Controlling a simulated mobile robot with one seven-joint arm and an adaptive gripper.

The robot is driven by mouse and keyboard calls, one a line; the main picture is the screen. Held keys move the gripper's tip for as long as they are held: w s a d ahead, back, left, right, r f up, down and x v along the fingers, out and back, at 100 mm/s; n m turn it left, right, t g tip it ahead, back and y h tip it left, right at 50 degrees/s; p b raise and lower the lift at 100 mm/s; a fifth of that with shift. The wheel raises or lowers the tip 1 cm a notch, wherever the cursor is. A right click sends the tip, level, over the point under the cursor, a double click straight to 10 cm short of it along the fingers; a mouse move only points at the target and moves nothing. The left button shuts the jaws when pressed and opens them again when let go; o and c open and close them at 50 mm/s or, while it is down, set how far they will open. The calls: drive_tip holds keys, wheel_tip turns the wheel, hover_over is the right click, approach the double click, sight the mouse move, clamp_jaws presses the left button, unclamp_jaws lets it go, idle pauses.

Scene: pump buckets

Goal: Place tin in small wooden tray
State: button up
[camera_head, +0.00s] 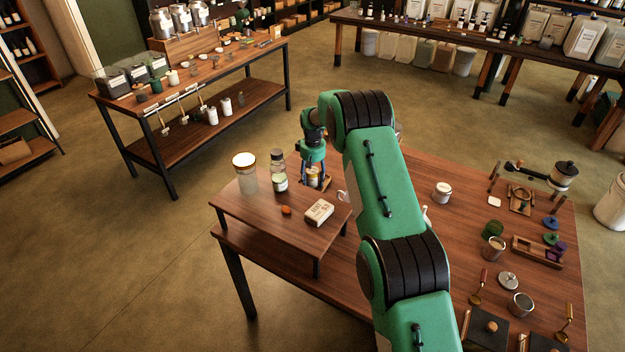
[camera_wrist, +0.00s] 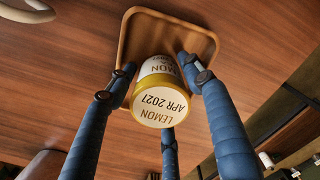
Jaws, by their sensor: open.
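In the head view my gripper (camera_head: 313,166) points down over the tin (camera_head: 312,177) on the raised shelf, and the tray (camera_head: 326,185) shows only partly beneath.
On the raised shelf (camera_head: 250,212), a jar with a glowing lid (camera_head: 245,172) and a dark-topped bottle (camera_head: 278,166) stand left of my gripper. A white labelled box (camera_head: 319,212) and a small orange item (camera_head: 286,210) lie in front. The shelf's left front is clear.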

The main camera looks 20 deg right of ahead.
wheel_tip(320, 180, up, 11)
drive_tip(key=p, duration=0.2)
drive_tip(key=shift+p, duration=0.35)
drive_tip(key=shift+r, duration=0.55)
drive_tip(key=shift+s+r, duration=0.1)
drive_tip(key=shift+r, duration=0.35)
drive_tip(key=s+a+r+m+t, duration=0.1)
drive_tip(key=s+r, duration=0.5)
drive_tip(key=r, duration=0.4)
drive_tip(key=s+a+r+t, duration=0.1)
drive_tip(key=s+r, duration=0.5)
drive_tip(key=r, duration=0.5)
drive_tip(key=s+a+r, duration=0.1)
drive_tip(key=s+r, duration=0.9)
drive_tip(key=s, duration=0.5)
drive_tip(key=s+a+r+m+t, duration=0.1)
drive_tip(key=s+r, duration=0.1)
drive_tip(key=s, duration=0.7)
drive_tip(key=s+r+m+t, duration=0.1)
drive_tip(key=s+r, duration=0.1)
drive_tip(key=s, duration=0.7)
drive_tip(key=s+f+t, duration=0.1)
drive_tip(key=s+f, duration=0.3)
drive_tip(key=s, duration=1.3)
drive_tip(key=shift+s+a+f+m+t, duration=0.2)
drive_tip(key=shift+s+a+m+t, duration=0.1)
drive_tip(key=shift+a, duration=0.15)
